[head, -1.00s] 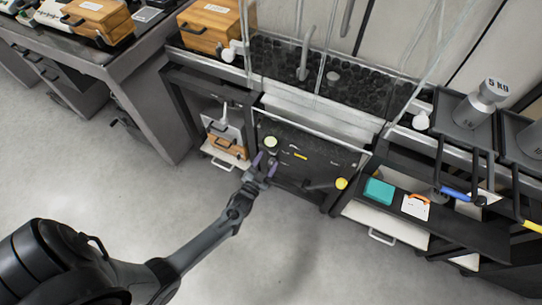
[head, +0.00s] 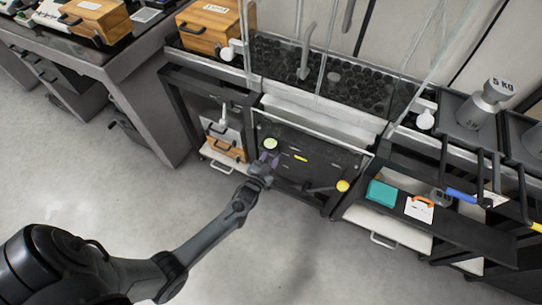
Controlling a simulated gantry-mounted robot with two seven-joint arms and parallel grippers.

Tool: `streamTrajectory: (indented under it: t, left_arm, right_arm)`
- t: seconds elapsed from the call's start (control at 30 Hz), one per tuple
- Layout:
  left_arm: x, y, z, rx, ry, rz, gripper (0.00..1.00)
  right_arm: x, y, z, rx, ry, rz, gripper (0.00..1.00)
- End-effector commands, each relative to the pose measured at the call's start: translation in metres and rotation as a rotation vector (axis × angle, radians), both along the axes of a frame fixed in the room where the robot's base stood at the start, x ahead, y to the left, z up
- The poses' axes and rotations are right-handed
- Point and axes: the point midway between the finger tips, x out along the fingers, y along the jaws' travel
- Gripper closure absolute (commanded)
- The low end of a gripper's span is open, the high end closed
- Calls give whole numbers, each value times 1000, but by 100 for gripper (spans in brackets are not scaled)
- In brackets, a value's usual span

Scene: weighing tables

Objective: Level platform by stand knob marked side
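My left gripper (head: 271,160) reaches in from the left to the dark front panel of the middle stand (head: 312,153). It is just below a pale green round knob (head: 270,144) at the panel's upper left. I cannot tell whether its fingers touch the knob or how far apart they are. A yellow round knob (head: 342,186) sits at the panel's lower right on a dark lever. A small yellow mark (head: 301,158) shows on the panel. No side mark on the knobs is readable. My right gripper is not in view.
A glass enclosure (head: 318,75) stands above the panel. At right, a shelf (head: 455,227) holds a teal box (head: 381,193) and a white card with an orange handle (head: 419,208). A 5 KG weight (head: 484,105) stands behind it. Wooden boxes (head: 210,25) are at upper left. The floor in front is clear.

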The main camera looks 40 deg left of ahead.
Motion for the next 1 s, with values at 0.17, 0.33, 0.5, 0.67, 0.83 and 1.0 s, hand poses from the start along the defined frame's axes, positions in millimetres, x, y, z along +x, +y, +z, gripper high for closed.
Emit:
streamTrajectory:
  t: [0.17, 0.33, 0.5, 0.67, 0.83, 1.0]
  left_arm:
    - [0, 0, 0, -5, -1, 0, 93]
    - [0, 0, 2, -137, -34, 1, 93]
    - [0, 0, 0, -262, -64, 1, 93]
    - [0, 0, 0, -274, -67, 0, 93]
    - [0, 0, 0, -273, -68, 0, 57]
    - [0, 0, 0, -272, -68, 0, 37]
  right_arm:
    - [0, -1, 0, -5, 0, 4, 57]
    - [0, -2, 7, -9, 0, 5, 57]
    - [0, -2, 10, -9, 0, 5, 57]
    - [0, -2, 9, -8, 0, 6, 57]
    - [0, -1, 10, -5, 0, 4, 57]
    - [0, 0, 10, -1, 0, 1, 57]
